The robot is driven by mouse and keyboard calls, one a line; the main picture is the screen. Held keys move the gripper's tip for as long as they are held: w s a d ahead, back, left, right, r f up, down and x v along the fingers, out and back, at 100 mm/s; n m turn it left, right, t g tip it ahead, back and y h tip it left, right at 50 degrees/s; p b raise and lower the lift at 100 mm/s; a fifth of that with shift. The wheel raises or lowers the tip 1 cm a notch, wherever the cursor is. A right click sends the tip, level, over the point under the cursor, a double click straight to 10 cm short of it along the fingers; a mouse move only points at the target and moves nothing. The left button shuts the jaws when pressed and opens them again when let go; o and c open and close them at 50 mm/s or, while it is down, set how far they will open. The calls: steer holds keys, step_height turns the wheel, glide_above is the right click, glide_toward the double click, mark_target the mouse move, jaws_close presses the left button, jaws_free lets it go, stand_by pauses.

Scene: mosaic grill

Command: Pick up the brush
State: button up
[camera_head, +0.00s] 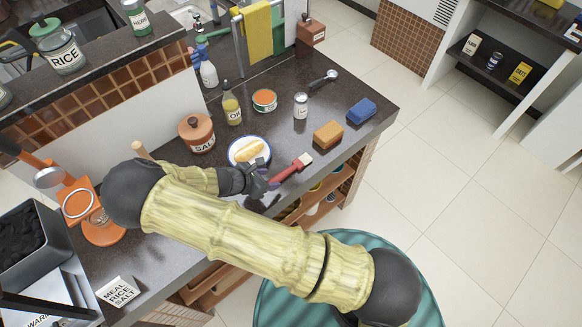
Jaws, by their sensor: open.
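The brush (290,170) has a red handle and a pale bristle end. It lies near the front edge of the dark counter (345,95), with its bristles pointing up and to the right. My gripper (264,181) is open, with its dark fingers close to the handle end of the brush. I cannot tell whether the fingers touch the handle or lie around it. My gripper and arm hide part of the counter around that end.
A plate (235,154) with food lies just behind my gripper. An orange block (328,134), a blue sponge (361,111), a shaker (301,105), an open can (264,100), an oil bottle (232,109) and a salt pot (197,132) stand nearby. The counter's right end has free room.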

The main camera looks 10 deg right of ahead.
mark_target(275, 179)
steer(key=shift+p+x, duration=0.65)
steer(key=shift+x, duration=1.05)
steer(key=shift+c, duration=0.4)
jaws_close()
